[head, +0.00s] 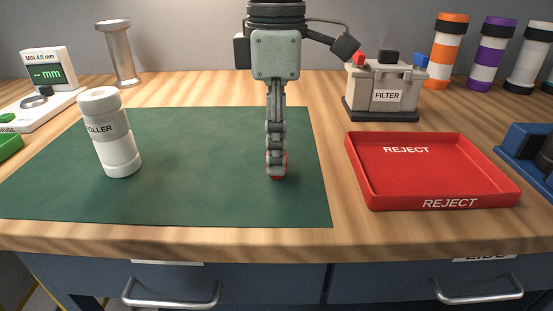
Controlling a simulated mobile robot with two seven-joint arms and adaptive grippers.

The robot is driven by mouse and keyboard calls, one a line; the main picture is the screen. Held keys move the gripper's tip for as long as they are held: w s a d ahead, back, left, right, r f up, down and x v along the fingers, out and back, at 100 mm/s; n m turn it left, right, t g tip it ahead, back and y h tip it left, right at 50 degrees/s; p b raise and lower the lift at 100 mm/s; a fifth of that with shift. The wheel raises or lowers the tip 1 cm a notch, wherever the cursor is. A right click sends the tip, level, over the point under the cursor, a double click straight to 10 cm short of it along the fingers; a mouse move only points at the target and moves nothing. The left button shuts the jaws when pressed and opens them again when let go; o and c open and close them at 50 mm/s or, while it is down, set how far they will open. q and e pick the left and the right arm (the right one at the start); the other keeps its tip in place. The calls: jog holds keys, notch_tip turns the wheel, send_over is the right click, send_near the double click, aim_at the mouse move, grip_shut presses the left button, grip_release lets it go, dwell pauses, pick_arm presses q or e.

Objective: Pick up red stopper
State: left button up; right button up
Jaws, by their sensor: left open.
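The red stopper (278,177) is on the green mat (215,195), right of the mat's middle. It is mostly hidden behind my fingers, with only a little red showing beside and below the tips. My left gripper (276,165) points straight down at the stopper from above. It is open but seen edge-on, so one finger covers the other. I cannot tell whether the fingers touch the stopper. My right gripper is not in view.
A white roller jar (117,150) stands on the mat at left. A red reject tray (435,170) lies to the right, with the filter box (385,88) behind it. A gauge (45,90) is at far left. Striped tubes (490,52) stand at back right. The mat between jar and gripper is clear.

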pick_arm(q)
jog(key=shift+f, duration=1.3)
jog(key=c, duration=1)
jog(key=shift+c, duration=0.2)
